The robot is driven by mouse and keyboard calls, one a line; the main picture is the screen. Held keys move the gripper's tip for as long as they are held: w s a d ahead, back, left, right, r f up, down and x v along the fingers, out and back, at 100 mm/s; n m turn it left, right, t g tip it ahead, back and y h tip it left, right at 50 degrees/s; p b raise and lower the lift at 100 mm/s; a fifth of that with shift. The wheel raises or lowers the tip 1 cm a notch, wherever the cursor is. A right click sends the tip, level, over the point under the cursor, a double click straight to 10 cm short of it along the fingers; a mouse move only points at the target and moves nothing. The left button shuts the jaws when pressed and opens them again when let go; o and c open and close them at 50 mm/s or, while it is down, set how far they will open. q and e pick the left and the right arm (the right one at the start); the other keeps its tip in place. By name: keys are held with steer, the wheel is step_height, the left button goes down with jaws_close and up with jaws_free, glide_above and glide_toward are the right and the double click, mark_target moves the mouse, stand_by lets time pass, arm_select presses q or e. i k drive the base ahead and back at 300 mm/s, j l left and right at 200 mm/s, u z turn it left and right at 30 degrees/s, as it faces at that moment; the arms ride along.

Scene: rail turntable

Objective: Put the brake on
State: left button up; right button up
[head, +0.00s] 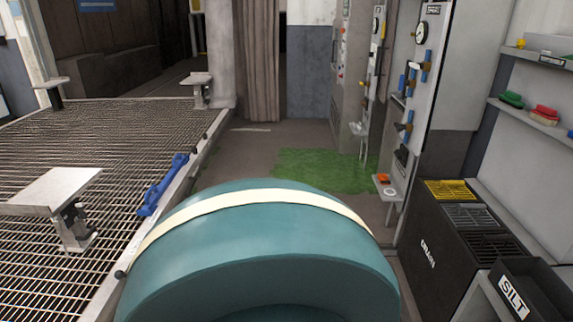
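I cannot pick out a brake for certain. A tall grey panel (408,95) stands at the right of centre. It carries a round gauge (421,33), blue-and-brown handled fittings (426,67) and a dark lever-like fitting (404,127). A second grey cabinet (352,75) with small controls and a gauge stands behind it. A blue bar-like part (163,185) lies along the right edge of the grated deck (120,140) on the left. Neither of my grippers is in view.
A large teal rounded form with a cream band (262,203) hides the near floor. A green mat (315,170) lies beyond it. A small stand (388,188), black bins (450,265), a SILT box (530,290) and wall shelves (530,115) line the right. Grey pedestals (50,190) stand on the deck.

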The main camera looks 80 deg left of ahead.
mark_target(119, 275)
steer(key=u, duration=3.85)
steer(key=i+j+z, duration=0.4)
steer(key=j, duration=0.2)
steer(key=i+j+z, duration=0.2)
steer(key=j, duration=0.15)
steer(key=i+j+z, duration=0.2)
steer(key=j, duration=0.15)
steer(key=j+z, duration=0.2)
steer(key=j, duration=0.15)
steer(key=i+l, duration=0.15)
steer(key=i, duration=0.35)
steer(key=i+l, duration=0.1)
steer(key=i, duration=0.35)
